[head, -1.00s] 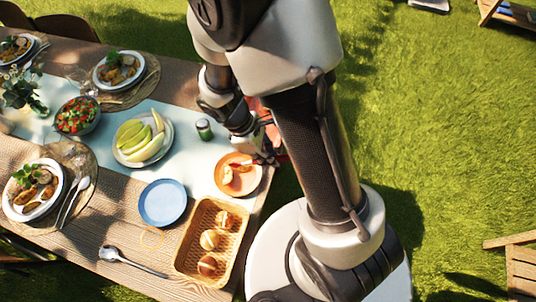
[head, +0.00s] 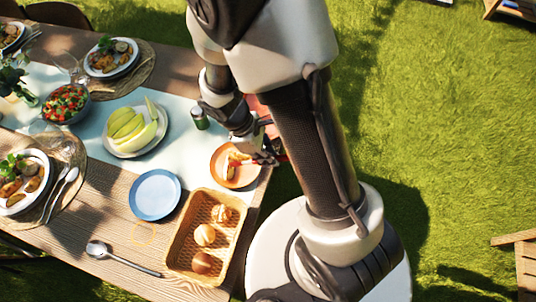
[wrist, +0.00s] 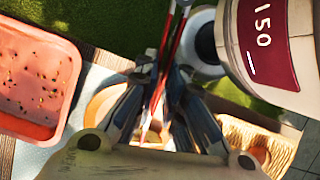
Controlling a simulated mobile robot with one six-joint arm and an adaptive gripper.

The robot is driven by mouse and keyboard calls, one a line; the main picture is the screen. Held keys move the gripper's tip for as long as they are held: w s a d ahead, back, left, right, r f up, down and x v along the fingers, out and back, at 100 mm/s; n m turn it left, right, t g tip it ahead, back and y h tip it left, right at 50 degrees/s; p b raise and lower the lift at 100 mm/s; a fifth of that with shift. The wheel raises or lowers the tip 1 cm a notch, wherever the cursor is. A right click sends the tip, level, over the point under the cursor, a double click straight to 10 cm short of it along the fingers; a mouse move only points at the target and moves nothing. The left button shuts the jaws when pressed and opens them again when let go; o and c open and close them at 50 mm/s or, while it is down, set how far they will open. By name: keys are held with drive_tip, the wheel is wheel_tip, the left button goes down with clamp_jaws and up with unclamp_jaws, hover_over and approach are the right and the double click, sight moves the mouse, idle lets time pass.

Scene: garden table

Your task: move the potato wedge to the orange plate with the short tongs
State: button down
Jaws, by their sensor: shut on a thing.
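My gripper (head: 266,157) is shut on the short red tongs (head: 245,161), at the right edge of the orange plate (head: 218,172). The tongs reach over this plate; in the wrist view their red arms (wrist: 174,52) run between my fingers (wrist: 165,88). A yellowish piece, apparently the potato wedge (head: 237,157), shows at the tongs' tip over the plate. I cannot tell whether the tongs grip it or it rests on the plate. A small brownish-green piece (head: 231,173) shows just below it.
A spoon (head: 125,260) lies at the front. A red tray (wrist: 35,75) shows in the wrist view.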

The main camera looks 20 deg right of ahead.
drive_tip(key=c, duration=1.8)
unclamp_jaws()
drive_tip(key=shift+r, duration=0.1)
wheel_tip(320, 180, up, 10)
drive_tip(key=p, duration=0.9)
